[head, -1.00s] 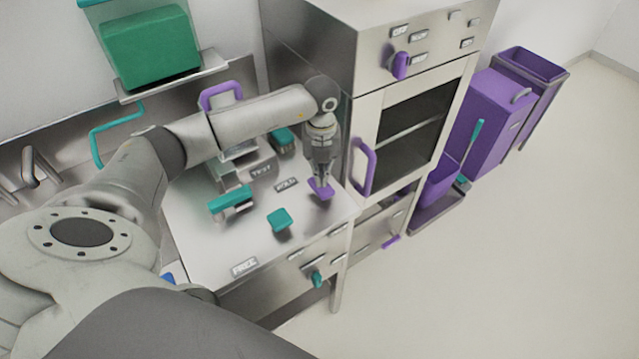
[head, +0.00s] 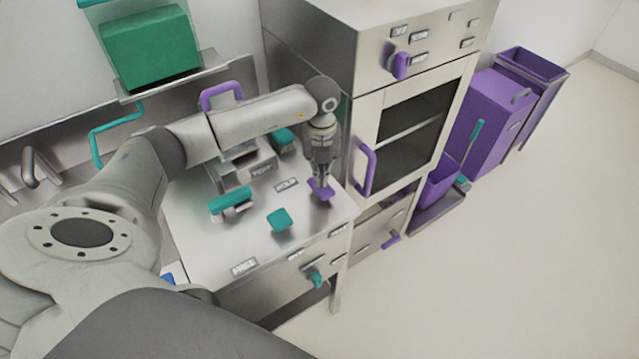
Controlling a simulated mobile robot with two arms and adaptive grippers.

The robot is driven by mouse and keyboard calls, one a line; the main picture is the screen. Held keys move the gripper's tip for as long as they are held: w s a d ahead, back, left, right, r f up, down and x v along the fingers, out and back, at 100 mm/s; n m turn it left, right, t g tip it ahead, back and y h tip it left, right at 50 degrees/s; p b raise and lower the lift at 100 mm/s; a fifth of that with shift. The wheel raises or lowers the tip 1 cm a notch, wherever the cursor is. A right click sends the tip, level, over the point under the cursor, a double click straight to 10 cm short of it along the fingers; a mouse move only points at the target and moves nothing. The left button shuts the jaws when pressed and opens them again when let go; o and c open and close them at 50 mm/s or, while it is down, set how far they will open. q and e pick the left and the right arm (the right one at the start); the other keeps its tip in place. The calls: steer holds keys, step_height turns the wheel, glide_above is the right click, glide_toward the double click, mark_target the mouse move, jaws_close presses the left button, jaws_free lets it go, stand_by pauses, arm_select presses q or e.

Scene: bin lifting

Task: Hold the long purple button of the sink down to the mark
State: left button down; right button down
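The purple button (head: 321,191) stands at the right side of the steel counter top (head: 262,255), close to the tall oven cabinet. My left gripper (head: 321,179) reaches down from above, and its fingertips are at the top of the purple button, seemingly touching it. The fingers look close together, but they are too small to tell whether they are shut. A small label plate (head: 286,185) lies on the counter left of the button. I cannot make out a mark or how far down the button sits. My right gripper is not in view.
A teal square button (head: 279,220) and a teal lever (head: 230,202) stand on the counter left of the gripper. The oven cabinet (head: 390,150) with its purple door handle (head: 364,169) rises close on the right. Purple bins (head: 490,125) stand farther right beside open floor.

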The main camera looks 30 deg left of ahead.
arm_select(q)
steer(key=shift+f, duration=0.15)
steer(key=shift+f+b, duration=1.2)
steer(key=shift+f, duration=0.35)
stand_by(6.3)
